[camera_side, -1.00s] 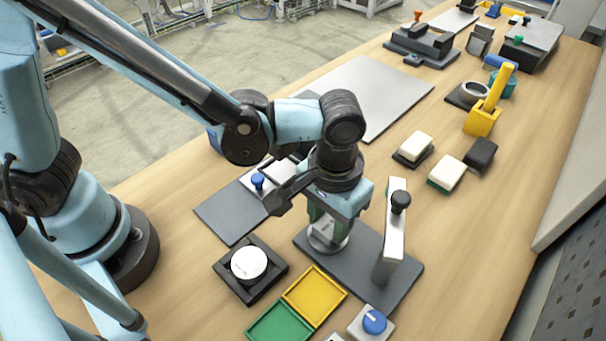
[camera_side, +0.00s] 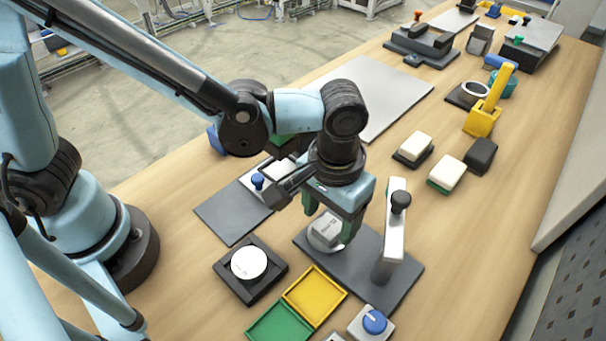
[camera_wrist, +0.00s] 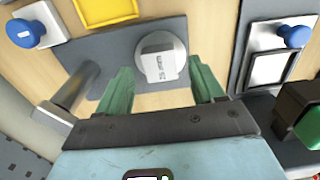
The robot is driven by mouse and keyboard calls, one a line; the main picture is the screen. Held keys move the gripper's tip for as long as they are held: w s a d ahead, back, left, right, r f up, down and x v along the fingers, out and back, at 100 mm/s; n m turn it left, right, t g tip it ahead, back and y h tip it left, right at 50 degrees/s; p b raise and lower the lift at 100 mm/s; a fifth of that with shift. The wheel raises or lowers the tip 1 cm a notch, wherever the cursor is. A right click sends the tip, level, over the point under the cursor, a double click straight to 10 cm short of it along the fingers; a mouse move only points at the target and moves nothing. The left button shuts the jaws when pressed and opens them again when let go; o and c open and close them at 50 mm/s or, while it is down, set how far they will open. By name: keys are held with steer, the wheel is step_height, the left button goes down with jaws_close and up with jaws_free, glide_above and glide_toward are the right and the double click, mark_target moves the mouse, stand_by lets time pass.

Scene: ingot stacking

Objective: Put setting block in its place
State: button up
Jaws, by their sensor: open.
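The setting block, a small grey metal block with dark print (camera_side: 325,228), sits on a round light disc (camera_side: 318,245) at the left end of a dark grey stand base (camera_side: 345,268). It also shows in the wrist view (camera_wrist: 160,64), within the disc's outline. My gripper (camera_side: 330,217) is open just above the block, with its green fingers apart. In the wrist view, the fingers (camera_wrist: 160,80) show on either side of the block, clear of it.
A grey post with a black knob (camera_side: 398,202) rises from the base, right of my gripper. Yellow (camera_side: 315,296) and green (camera_side: 280,322) trays lie in front. A black square holder with a white disc (camera_side: 248,264) stands left. A blue-knobbed fixture (camera_side: 258,181) lies behind left.

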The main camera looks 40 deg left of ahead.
mark_target(328, 226)
step_height(328, 226, up, 10)
steer(key=r, duration=0.1)
steer(key=w+a+f+t, duration=0.1)
steer(key=a+t, duration=0.6)
steer(key=a, duration=1.6)
steer(key=shift+w+a+f, duration=0.25)
